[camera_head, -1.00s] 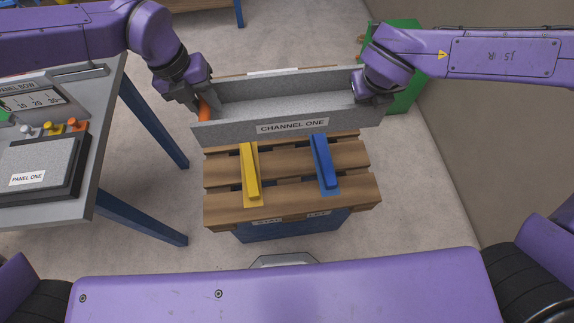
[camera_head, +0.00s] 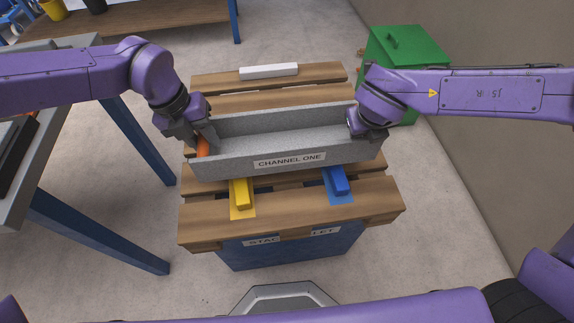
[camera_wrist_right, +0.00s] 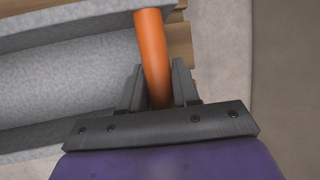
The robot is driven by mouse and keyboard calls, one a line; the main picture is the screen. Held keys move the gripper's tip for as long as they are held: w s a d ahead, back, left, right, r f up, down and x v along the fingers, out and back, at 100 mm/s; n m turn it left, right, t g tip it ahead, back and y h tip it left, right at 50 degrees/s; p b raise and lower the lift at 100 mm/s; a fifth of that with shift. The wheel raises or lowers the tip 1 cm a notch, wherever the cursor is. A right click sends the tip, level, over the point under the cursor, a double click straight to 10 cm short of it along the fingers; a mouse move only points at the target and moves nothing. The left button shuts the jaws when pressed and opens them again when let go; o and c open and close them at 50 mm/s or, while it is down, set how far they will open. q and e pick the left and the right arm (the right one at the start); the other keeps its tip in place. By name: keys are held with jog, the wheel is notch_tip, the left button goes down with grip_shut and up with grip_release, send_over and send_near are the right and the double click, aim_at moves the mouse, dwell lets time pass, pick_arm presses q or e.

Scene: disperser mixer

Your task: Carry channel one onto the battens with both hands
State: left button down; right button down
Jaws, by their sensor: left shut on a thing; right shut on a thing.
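Channel one (camera_head: 240,165) is a long grey trough with a white CHANNEL ONE label, lying crosswise over the pallet. My left gripper (camera_head: 200,142) is shut on the orange handle (camera_head: 203,147) at its left end. My right gripper (camera_head: 366,128) is at its right end; the right wrist view shows the fingers shut on an orange handle (camera_wrist_right: 152,55). A yellow batten (camera_head: 241,194) and a blue batten (camera_head: 338,181) stick out below the channel's near wall. Their far parts are hidden by it. I cannot tell whether the channel touches them.
The wooden pallet (camera_head: 290,220) sits on a blue stack base (camera_head: 290,248). A white bar (camera_head: 268,72) lies on its far slat. A green box (camera_head: 408,50) stands at the back right beside the wall. A blue-legged table (camera_head: 100,228) is at the left.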

pick_arm(q)
jog(key=shift+w+a, duration=0.1)
jog(key=shift+a, duration=0.1)
pick_arm(e)
jog(key=shift+d, duration=0.2)
